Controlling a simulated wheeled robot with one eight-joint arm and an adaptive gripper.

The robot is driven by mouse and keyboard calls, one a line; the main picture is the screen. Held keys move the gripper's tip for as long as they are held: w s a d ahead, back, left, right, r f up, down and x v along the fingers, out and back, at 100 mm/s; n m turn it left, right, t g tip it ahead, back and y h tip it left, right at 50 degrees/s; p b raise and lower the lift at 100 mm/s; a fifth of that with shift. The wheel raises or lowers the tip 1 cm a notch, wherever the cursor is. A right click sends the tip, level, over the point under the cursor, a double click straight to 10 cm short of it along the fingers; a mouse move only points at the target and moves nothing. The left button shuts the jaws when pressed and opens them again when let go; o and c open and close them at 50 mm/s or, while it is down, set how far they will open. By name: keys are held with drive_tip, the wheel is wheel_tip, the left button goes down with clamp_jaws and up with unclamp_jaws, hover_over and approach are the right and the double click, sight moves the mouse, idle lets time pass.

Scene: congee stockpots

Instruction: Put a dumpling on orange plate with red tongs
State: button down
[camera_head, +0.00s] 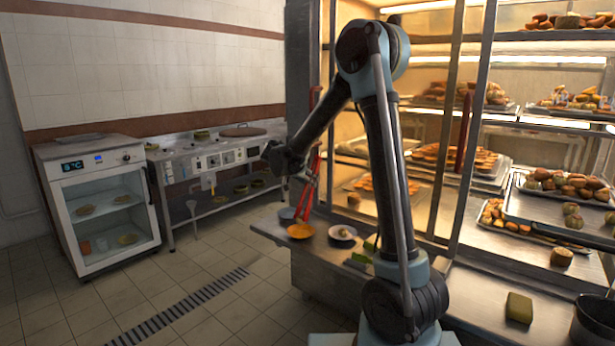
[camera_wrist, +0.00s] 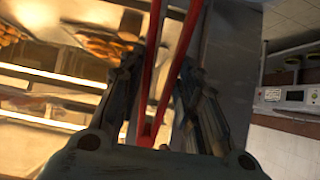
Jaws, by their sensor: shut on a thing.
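Red tongs (camera_head: 312,180) hang steeply in the head view, with their lower ends just above or at the orange plate (camera_head: 301,231) on the counter ledge. My gripper (camera_head: 298,163) is shut on the tongs' upper part. In the wrist view, the red tongs (camera_wrist: 147,110) run between the two dark fingers of my gripper (camera_wrist: 160,80). I cannot make out a dumpling between the tong tips or on the orange plate. The tips and plate are out of sight in the wrist view.
A lit glass cabinet with trays of buns (camera_head: 570,185) fills the right. A small glass-door fridge (camera_head: 100,205) stands far left.

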drive_tip(key=shift+f, duration=1.8)
drive_tip(key=c, duration=1.5)
unclamp_jaws()
drive_tip(key=shift+r, duration=5.05)
drive_tip(key=shift+f, duration=0.1)
